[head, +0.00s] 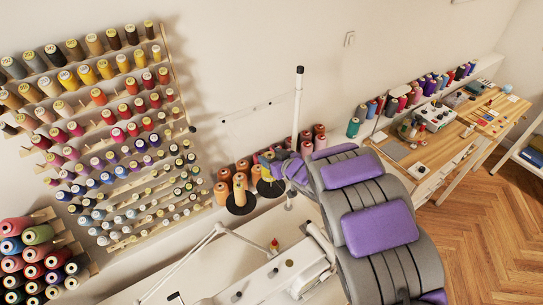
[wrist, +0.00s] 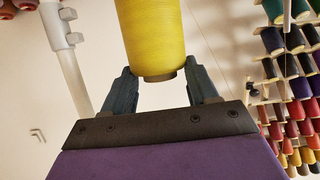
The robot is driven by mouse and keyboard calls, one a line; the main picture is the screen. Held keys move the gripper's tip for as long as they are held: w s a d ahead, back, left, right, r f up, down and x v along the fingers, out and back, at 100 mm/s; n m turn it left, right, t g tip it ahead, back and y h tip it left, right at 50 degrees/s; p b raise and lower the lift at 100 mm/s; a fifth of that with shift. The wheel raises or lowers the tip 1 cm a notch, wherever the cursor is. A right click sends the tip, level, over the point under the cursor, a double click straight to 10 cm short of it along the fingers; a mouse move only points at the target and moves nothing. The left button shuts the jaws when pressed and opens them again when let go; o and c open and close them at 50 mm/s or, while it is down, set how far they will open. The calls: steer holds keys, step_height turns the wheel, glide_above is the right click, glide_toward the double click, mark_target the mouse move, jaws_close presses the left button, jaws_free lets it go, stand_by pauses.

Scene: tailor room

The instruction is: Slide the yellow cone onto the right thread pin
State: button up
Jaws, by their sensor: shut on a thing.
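The yellow cone (wrist: 152,38) is held between the two fingers of my gripper (wrist: 160,72) in the wrist view, with its end rim facing the palm. In the head view my gripper (head: 268,160) is above the right black disc (head: 271,189) of the thread stand, and the yellow cone (head: 266,174) shows small and partly covered below it. The right thread pin is hidden, so I cannot tell whether the cone is around it. The left black disc (head: 240,208) carries an orange-tan cone (head: 239,188).
Several orange and red cones (head: 222,192) stand behind the stand by the wall. A tall white post (head: 297,110) rises close to my arm. A sewing machine (head: 300,275) is in front. A thread rack (head: 110,130) covers the left wall.

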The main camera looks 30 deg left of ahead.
steer(key=shift+f+b, duration=1.05)
steer(key=shift+f, duration=1.55)
steer(key=shift+f, duration=0.1)
steer(key=o, duration=1.6)
steer(key=shift+c, duration=0.2)
